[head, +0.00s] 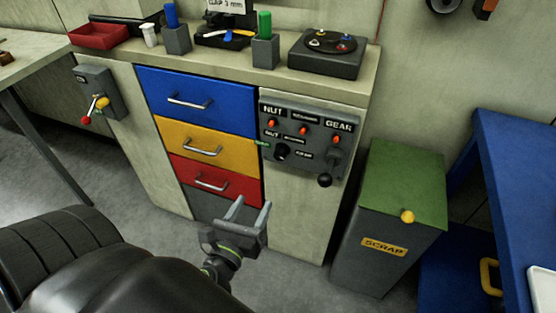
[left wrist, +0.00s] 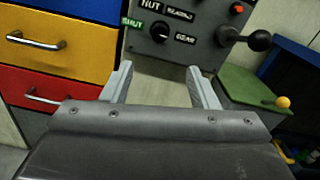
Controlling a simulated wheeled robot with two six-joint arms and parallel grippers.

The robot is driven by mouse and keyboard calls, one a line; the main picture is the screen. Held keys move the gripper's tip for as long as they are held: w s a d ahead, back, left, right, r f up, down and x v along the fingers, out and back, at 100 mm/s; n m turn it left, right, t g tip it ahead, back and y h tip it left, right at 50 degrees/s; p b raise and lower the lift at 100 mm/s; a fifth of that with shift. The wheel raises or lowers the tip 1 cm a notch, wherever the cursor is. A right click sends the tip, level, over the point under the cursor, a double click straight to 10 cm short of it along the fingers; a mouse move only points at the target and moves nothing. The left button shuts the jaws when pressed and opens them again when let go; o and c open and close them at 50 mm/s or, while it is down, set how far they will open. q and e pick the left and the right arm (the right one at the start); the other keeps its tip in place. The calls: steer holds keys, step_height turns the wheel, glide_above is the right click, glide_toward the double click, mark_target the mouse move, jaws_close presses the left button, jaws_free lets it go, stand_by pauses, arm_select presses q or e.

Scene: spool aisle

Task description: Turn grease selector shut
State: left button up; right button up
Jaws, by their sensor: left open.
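The grease selector appears to be the round black knob (head: 282,153) on the grey control panel (head: 312,178) on the cabinet front. It also shows in the left wrist view (left wrist: 158,33), with a light mark on its lower right side, toward a label reading GEAR. A green label (left wrist: 132,22) sits to its upper left; its text is partly legible. My left gripper (head: 253,203) is open and empty, below and left of the knob in the head view. In the left wrist view its fingers (left wrist: 158,72) point toward the panel, apart from the knob. My right gripper is not in view.
A black ball-ended lever (head: 325,180) sticks out at the panel's lower right. Drawer handles (head: 212,184) protrude on the left. Grey floor in front is free.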

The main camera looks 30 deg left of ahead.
mark_target(278, 157)
arm_select(q)
steer(key=p+x, duration=0.2)
steer(key=x, duration=1.4)
steer(key=shift+w, duration=0.3)
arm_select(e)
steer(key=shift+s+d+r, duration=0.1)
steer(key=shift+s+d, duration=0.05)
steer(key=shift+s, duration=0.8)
arm_select(q)
steer(key=c, duration=1)
